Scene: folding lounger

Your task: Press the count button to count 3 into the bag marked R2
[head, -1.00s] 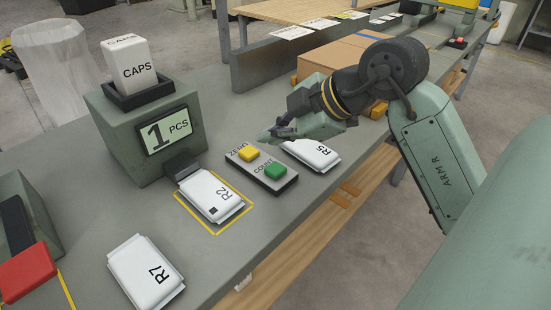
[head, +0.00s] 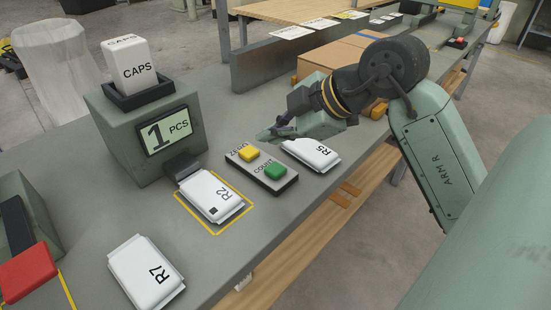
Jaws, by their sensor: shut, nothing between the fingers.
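The counting machine (head: 125,150) stands on the bench, with a white CAPS container on top. Its display (head: 168,131) reads 1 PCS. The bag marked R2 (head: 205,198) lies under the machine's dark spout (head: 183,168), inside a yellow outline. The button box (head: 262,170) sits right of that bag. It has a yellow ZERO button (head: 248,154) and a green COUNT button (head: 275,171). My gripper (head: 268,136) is shut and empty, above and behind the button box, apart from both buttons in the picture.
The bag marked R5 (head: 312,153) lies just right of the button box, near my gripper. The bag marked R7 (head: 145,272) lies at the front. A red block-like part (head: 28,272) is at the left edge. A cardboard box (head: 335,53) stands behind my arm.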

